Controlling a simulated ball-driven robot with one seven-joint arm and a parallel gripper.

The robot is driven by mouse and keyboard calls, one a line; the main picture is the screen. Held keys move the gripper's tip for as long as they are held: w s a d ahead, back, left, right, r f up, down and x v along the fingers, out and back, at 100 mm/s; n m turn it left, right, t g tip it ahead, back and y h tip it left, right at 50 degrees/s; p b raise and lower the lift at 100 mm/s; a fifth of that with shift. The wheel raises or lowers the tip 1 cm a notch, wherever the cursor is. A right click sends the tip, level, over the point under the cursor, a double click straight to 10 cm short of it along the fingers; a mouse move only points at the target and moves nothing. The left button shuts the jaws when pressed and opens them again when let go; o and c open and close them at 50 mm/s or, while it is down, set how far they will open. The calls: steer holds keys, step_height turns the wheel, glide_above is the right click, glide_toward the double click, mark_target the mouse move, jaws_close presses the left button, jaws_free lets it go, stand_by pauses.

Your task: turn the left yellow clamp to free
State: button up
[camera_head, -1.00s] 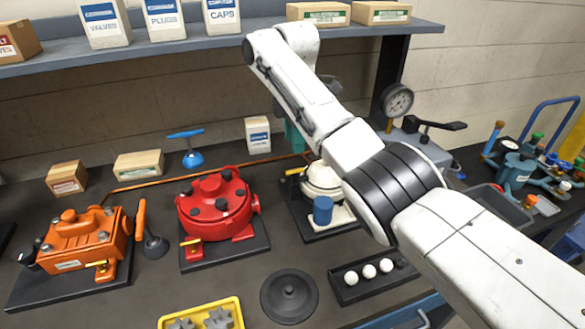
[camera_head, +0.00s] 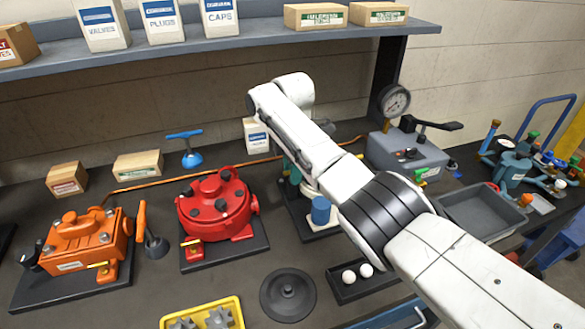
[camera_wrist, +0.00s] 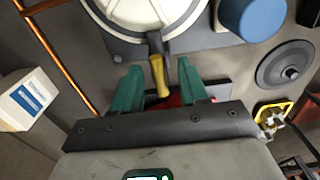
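In the wrist view, a yellow-ended clamp lever (camera_wrist: 160,76) with a dark upper part sticks out from a round white motor (camera_wrist: 128,12). My gripper (camera_wrist: 159,64) is open, with one green finger on each side of the lever. Gaps show between lever and fingers in this view; the height difference is hard to judge. In the head view, my arm covers most of the white motor, and its clamp is hidden. Other yellow clamps show on the orange motor (camera_head: 84,242) and on the red motor (camera_head: 212,198).
A blue cylinder (camera_wrist: 252,16) stands close beside the white motor. A dark round disc (camera_head: 288,295), a tray of white balls (camera_head: 377,285) and a yellow gear tray (camera_head: 237,309) lie in front. A copper pipe (camera_head: 150,181) and shelf (camera_head: 345,31) are behind.

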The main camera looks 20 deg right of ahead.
jaws_close()
steer(key=shift+m, duration=0.4)
steer(key=m, duration=0.3)
steer(key=shift+r+m, duration=0.1)
steer(key=shift+m, duration=0.2)
steer(key=m, duration=0.4)
steer(key=shift+m+p, duration=0.3)
steer(key=shift+p, duration=0.1)
steer(key=m, duration=0.4)
steer(key=shift+a, duration=0.1)
steer(key=m, duration=0.4)
steer(key=shift+m, duration=0.4)
steer(key=shift+w, duration=0.1)
